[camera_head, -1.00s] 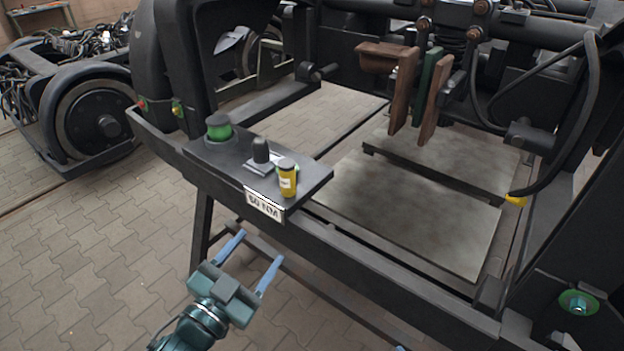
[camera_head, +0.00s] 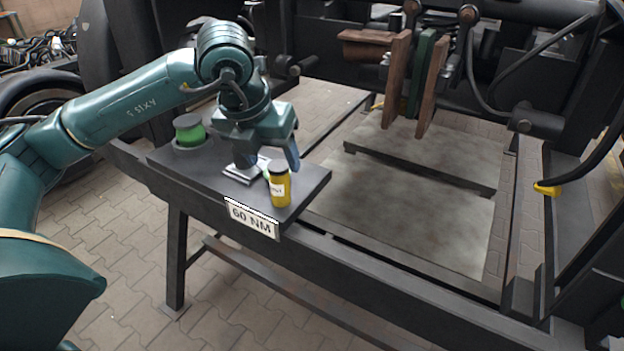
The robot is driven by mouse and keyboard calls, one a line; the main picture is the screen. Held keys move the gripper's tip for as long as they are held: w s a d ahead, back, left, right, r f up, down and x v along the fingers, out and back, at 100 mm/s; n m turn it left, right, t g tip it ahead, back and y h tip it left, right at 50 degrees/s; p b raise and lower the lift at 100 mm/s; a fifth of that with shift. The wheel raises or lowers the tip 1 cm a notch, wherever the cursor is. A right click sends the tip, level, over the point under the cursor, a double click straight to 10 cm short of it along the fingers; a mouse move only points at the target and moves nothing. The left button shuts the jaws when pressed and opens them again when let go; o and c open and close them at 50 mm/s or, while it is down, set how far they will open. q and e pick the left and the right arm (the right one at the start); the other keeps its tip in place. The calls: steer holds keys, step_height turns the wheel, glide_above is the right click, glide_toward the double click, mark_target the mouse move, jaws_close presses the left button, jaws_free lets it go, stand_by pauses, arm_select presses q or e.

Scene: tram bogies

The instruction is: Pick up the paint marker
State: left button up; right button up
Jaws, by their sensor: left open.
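The paint marker appears to be the yellow cylinder (camera_head: 280,190) with a dark cap and a white label. It stands upright near the front right corner of the dark shelf (camera_head: 309,186). My left gripper (camera_head: 268,160) is open and points down over the shelf, just behind and above the yellow cylinder in the picture. Its blue fingers are spread apart, and I see nothing held between them. I cannot tell whether a finger touches anything. The gripper hides part of a small dark block (camera_head: 243,174) on the shelf. My right gripper is not in view.
A green cylinder with a dark top (camera_head: 190,131) stands at the shelf's left end. A "60 NM" sign (camera_head: 251,218) is on the shelf's front edge. Brown and green plates (camera_head: 397,85) hang over the frame at the right. Pale flat slabs (camera_head: 400,205) lie below.

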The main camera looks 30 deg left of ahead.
mark_target(273, 171)
arm_select(q)
steer(key=shift+y, duration=0.5)
steer(key=w+f, duration=0.1)
steer(key=f, duration=0.1)
steer(key=w+a+f, duration=0.1)
steer(key=f, duration=0.1)
steer(key=w+a+f, duration=0.1)
steer(key=f, duration=0.1)
steer(key=shift+w+a, duration=0.1)
steer(key=shift+w, duration=0.15)
steer(key=x, duration=0.4)
steer(key=shift+w+f, duration=0.3)
steer(key=shift+w, duration=0.1)
steer(key=shift+w+f, duration=0.2)
steer(key=shift+f, duration=0.15)
steer(key=c, duration=1.1)
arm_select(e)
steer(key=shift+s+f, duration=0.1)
